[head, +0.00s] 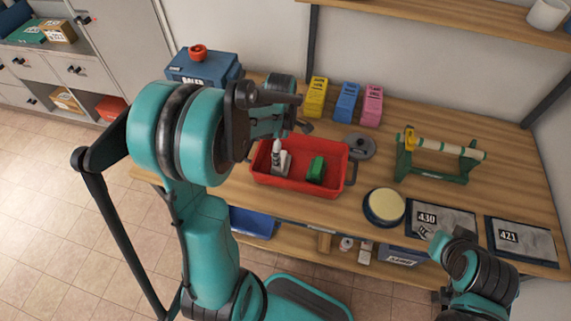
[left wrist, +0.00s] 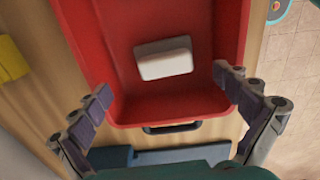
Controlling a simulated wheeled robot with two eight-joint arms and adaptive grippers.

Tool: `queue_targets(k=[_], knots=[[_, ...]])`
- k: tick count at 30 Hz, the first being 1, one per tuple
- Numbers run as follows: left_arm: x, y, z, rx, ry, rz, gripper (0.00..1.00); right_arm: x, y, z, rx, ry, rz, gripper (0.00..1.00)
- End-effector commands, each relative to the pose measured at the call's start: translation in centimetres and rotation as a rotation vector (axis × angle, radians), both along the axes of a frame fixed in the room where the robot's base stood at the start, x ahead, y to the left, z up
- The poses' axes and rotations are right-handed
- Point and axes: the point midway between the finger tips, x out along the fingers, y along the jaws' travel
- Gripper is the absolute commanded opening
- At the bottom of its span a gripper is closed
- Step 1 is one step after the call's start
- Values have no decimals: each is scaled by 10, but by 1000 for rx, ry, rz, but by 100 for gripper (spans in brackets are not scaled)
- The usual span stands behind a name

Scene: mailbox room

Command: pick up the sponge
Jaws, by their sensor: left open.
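A pale grey-white block (left wrist: 164,58), which looks like the sponge, lies in the red tray (left wrist: 215,105), near the tray's handle end. In the head view the block (head: 284,163) is at the left inside the red tray (head: 300,189), partly covered by a finger. My left gripper (head: 291,138) is above the tray's left part. In the left wrist view its two fingers (left wrist: 163,84) are spread wide on either side of the block, with nothing between them. My right arm is at the lower right; its fingers do not show clearly.
A green object (head: 316,170) lies in the tray right of the block. A blue box (head: 205,68) stands behind left; yellow, blue and pink holders stand behind. A round cream-topped dish (head: 385,206), green roller stand (head: 435,174) and dark mats are to the right.

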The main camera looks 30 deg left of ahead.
Motion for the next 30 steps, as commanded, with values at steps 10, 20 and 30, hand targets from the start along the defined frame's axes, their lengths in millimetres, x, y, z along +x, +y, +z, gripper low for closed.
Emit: queue_targets(k=[10, 20, 30], knots=[[-7, -1, -49, 0, -1, -2, 100, 0, 0, -23, 0, 0, 0, 41], [-7, -1, -51, 0, -1, -3, 87, 0, 0, -22, 0, 0, 0, 41], [-7, -1, -51, 0, -1, -3, 34, 0, 0, -22, 0, 0, 0, 41]])
